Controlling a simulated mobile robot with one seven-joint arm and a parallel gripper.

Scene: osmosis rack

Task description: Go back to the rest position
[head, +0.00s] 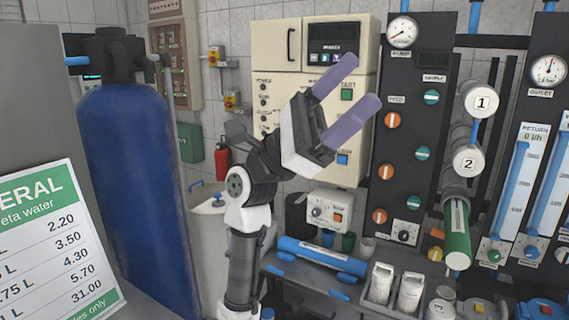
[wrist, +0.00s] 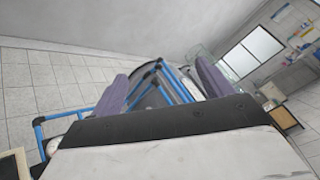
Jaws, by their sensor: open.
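My gripper (head: 343,101) is raised in the middle of the head view, in front of the beige control cabinet. Its two purple fingers are spread apart with nothing between them. They point up and to the right. In the wrist view my gripper (wrist: 164,82) shows both fingers apart, with the floor and a blue tubular frame (wrist: 172,80) beyond them. The fingers touch nothing that I can see.
A blue tank (head: 125,190) and a price sign (head: 60,250) stand at left. The cabinet (head: 275,45) is behind my arm. The dark gauge panel (head: 425,60) and white numbered cylinders (head: 478,102) are at right. A blue cylinder (head: 320,257) lies on the lower shelf.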

